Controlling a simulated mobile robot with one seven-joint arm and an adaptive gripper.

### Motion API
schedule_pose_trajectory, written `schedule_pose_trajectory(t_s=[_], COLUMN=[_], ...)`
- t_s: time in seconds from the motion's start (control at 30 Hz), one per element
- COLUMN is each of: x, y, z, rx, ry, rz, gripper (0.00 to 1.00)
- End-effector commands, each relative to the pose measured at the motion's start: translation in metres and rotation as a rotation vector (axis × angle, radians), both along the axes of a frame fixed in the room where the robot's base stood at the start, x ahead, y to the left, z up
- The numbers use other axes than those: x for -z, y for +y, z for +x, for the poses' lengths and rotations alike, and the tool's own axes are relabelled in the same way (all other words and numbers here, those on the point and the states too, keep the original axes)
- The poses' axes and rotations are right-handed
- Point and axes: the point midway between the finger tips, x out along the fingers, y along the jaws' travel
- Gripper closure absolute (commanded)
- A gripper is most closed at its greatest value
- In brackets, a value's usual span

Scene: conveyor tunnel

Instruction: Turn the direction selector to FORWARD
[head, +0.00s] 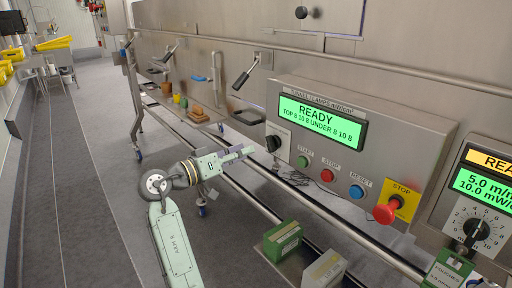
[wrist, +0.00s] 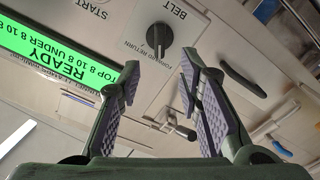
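The direction selector is a black rotary knob (head: 273,144) on a white plate at the left end of the steel control panel. The wrist view shows it upside down, with the knob (wrist: 159,37) beside the words BELT and FORWARD RETURN. I cannot tell surely which word it points to. My gripper (head: 248,151) is just left of the knob in the head view, apart from it. In the wrist view my gripper (wrist: 161,66) is open and empty, its padded fingers spread either side of the line to the knob.
The panel has a green READY screen (head: 316,121), a green START button (head: 303,160), a red STOP button (head: 327,175), a blue RESET button (head: 356,192) and a red emergency stop (head: 387,212). A steel rail (head: 330,205) runs below. Lever handles (head: 246,70) project at left.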

Motion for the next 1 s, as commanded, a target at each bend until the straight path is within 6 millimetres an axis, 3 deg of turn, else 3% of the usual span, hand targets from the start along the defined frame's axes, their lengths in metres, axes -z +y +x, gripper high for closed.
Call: schedule_pose_trajectory(t_s=[0.13,0.3,1.0], x=[0.0,0.0,0.0], y=[0.019,0.029,0.031], z=[-0.017,-0.026,-0.028], rx=[-0.001,0.001,0.001], ry=[0.0,0.0,0.0], rz=[0.0,0.0,0.0], gripper=[0.68,0.68,0.68])
